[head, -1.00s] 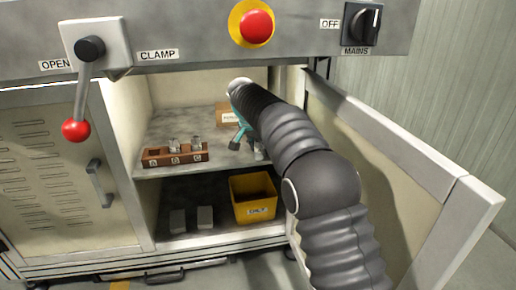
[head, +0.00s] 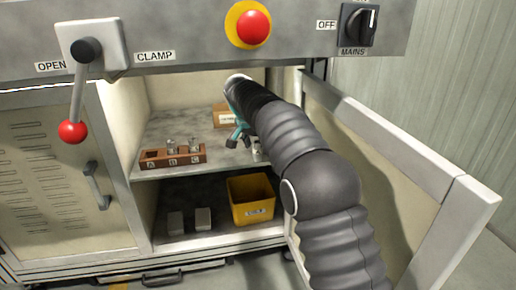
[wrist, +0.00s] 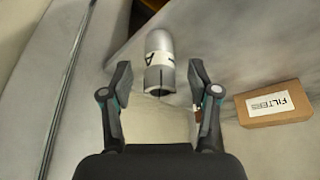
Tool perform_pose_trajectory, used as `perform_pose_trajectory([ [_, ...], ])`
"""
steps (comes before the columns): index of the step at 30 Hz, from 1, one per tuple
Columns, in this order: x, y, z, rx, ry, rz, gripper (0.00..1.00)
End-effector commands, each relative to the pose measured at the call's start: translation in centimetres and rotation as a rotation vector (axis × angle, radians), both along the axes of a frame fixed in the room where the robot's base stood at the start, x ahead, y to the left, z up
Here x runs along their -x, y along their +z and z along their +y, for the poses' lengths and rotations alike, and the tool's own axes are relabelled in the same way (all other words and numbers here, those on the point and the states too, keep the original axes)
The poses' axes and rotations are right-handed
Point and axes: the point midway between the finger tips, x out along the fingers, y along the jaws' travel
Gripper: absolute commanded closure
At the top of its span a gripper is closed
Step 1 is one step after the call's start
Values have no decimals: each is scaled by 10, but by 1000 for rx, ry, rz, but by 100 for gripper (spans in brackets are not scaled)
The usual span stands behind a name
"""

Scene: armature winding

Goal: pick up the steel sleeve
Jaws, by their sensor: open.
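The steel sleeve (wrist: 159,50) is a grey metal cylinder with a white band marked A and a dark slit at its near end. It shows in the wrist view, and a small part of it shows beside my gripper in the head view (head: 257,150). My gripper (wrist: 160,77) is open, with one finger on each side of the sleeve's near end in the picture. Gaps show on both sides, and I see no contact. How far the fingertips are from it in depth I cannot tell. In the head view my arm hides part of this area.
A brown rack (head: 152,163) lettered A, B, C stands on the upper shelf, with metal pieces at B and C. A FILTERS box (wrist: 275,103) lies right of the gripper. Below are a yellow bin (head: 251,200) and grey blocks (head: 203,218). An open door (head: 400,160) stands right.

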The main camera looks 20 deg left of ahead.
Motion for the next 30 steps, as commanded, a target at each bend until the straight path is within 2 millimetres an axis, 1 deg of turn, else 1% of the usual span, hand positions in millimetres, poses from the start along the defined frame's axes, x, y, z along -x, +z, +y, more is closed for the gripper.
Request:
perform_pose_trajectory([
  [3,8,17,2,-2,1,-1,39],
  [8,31,15,7,0,3,1,39],
  [11,47,15,11,-1,4,1,39],
  [15,74,15,16,1,4,0,39],
  [21,106,14,23,1,2,0,39],
  [25,118,14,25,0,0,1,39],
  [30,123,13,27,0,0,0,39],
])
